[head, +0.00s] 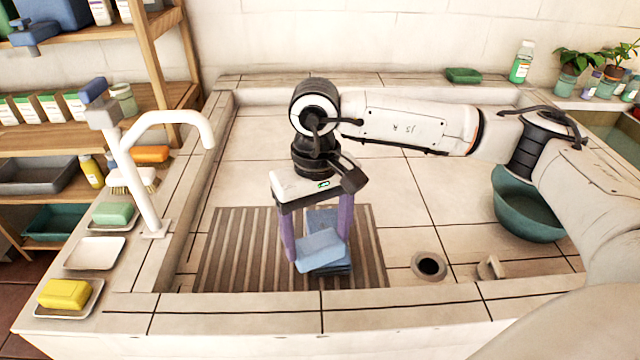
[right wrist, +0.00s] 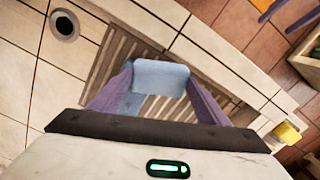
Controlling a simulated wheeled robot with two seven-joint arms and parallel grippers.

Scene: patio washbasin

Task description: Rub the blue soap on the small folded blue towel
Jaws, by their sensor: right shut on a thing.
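The light blue soap (head: 320,249) is held between the purple fingers of my right gripper (head: 319,254), in the middle of the basin. It also shows between the fingers in the right wrist view (right wrist: 160,77). The small folded blue towel (head: 322,217) is darker blue and lies on the ribbed brown board, behind and under the soap. The soap and fingers hide much of it. I cannot tell whether the soap touches the towel. In the right wrist view a bit of the towel (right wrist: 131,104) shows beside the left finger. My left gripper is not in view.
The ribbed board (head: 225,250) lies on the basin floor. A drain hole (head: 429,266) and a teal bowl (head: 527,207) are to the right. The white faucet (head: 150,180), green soap (head: 113,214), empty white dish (head: 95,253) and yellow soap (head: 64,293) line the left ledge.

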